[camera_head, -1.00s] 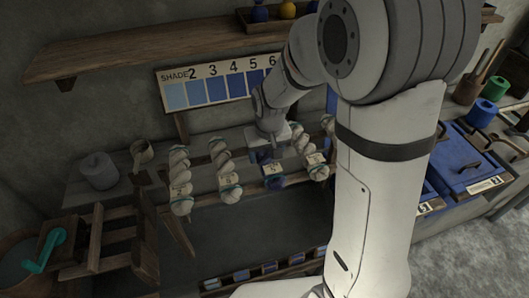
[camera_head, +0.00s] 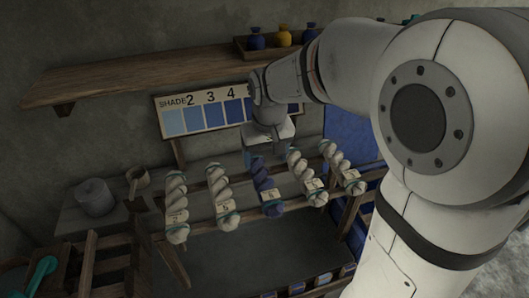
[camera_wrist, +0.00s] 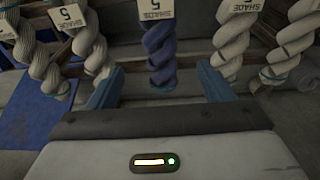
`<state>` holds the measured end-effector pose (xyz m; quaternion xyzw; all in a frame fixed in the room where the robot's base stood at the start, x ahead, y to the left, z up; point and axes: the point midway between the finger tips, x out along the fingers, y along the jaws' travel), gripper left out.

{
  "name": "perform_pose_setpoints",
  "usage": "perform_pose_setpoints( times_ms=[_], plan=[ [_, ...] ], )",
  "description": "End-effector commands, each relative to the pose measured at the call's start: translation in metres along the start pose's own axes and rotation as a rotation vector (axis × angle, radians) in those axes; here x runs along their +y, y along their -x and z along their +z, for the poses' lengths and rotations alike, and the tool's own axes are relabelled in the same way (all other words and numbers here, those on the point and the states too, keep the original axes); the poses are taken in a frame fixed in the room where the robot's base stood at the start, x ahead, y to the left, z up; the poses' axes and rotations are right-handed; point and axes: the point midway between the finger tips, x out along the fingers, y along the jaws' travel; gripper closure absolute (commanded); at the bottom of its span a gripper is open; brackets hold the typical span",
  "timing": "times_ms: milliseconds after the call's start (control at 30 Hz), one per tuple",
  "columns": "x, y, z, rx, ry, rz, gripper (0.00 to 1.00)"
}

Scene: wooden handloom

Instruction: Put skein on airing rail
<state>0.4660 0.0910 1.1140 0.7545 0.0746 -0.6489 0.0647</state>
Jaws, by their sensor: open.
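The blue skein (camera_head: 263,183) hangs on the wooden airing rail (camera_head: 200,231), in the middle of a row of pale skeins. It carries a cream tag and a teal tie. In the wrist view the blue skein (camera_wrist: 160,50) hangs ahead, between the two finger lines, with a tag reading 5 at its top. My gripper (camera_head: 257,157) is just above and behind the blue skein's upper end.
Pale skeins hang close on both sides, the nearest left (camera_head: 220,195) and right (camera_head: 306,177). A shade board (camera_head: 205,112) is on the wall behind, under a wooden shelf (camera_head: 150,62) with dye bottles. A grey pot (camera_head: 95,197) stands at left.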

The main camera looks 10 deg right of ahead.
Motion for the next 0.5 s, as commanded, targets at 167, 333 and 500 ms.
perform_pose_setpoints(
  times_ms=[167, 333, 500],
  plan=[
    [0.000, 0.018, 0.000, 0.002, 0.000, 0.000, 0.26],
    [0.014, 0.034, 0.025, 0.023, -0.030, 0.005, 0.26],
    [0.040, 0.052, 0.085, 0.070, -0.098, 0.018, 0.26]
  ],
)
